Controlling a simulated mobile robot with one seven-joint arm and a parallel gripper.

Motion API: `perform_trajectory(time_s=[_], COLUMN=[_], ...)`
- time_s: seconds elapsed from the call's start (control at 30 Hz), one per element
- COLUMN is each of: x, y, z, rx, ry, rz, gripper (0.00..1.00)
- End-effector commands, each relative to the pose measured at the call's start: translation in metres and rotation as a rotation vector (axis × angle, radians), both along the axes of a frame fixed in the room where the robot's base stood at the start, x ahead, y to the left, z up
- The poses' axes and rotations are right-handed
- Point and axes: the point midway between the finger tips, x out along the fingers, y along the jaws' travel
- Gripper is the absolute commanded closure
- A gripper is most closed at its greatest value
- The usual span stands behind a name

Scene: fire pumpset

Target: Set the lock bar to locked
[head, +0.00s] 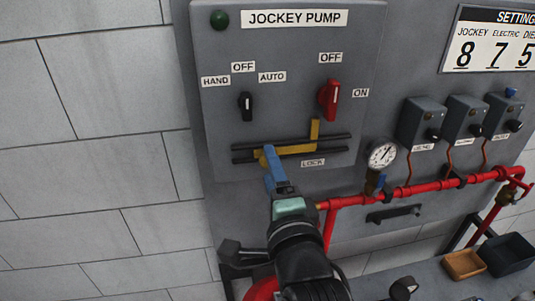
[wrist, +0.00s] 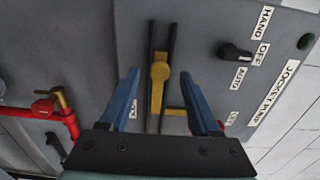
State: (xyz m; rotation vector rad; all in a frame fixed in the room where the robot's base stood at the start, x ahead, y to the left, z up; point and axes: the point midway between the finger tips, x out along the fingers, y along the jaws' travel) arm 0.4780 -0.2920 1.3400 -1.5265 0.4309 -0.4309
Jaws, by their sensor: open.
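The lock bar (head: 290,149) is a yellow bar lying lengthwise in dark rails under the jockey pump switches. It has a round knob at its left part and an upright tab (head: 315,128) at its right part, below the red switch (head: 328,98). A LOCK label (head: 313,162) sits below the rails. My gripper (head: 268,152) is at the bar's left part. In the wrist view my gripper (wrist: 160,73) is open, with one blue finger on each side of the yellow knob (wrist: 160,71). I cannot tell whether the fingers touch it.
A black HAND/OFF/AUTO selector (head: 246,105) is above the rails. A pressure gauge (head: 382,155) and red pipe (head: 425,188) are to the right, with several small grey boxes (head: 421,122) above the pipe. An orange tray (head: 463,264) and a dark tray (head: 507,254) sit at lower right.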

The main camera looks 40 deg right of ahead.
Motion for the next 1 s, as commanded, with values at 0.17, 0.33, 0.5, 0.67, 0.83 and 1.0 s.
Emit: perform_trajectory(time_s=[0.17, 0.33, 0.5, 0.67, 0.83, 1.0], x=[0.019, 0.027, 0.028, 0.028, 0.028, 0.028], y=[-0.012, -0.017, -0.017, -0.017, -0.017, -0.017], z=[0.002, 0.0, 0.0, 0.0, 0.0, 0.0], rx=[-0.001, -0.001, -0.001, -0.001, -0.001, -0.001], ry=[-0.001, 0.001, 0.0, 0.0, 0.0, 0.001], rz=[-0.001, -0.001, 0.0, 0.0, 0.0, 0.0], gripper=[0.36, 0.36, 0.36, 0.42, 0.72, 1.0])
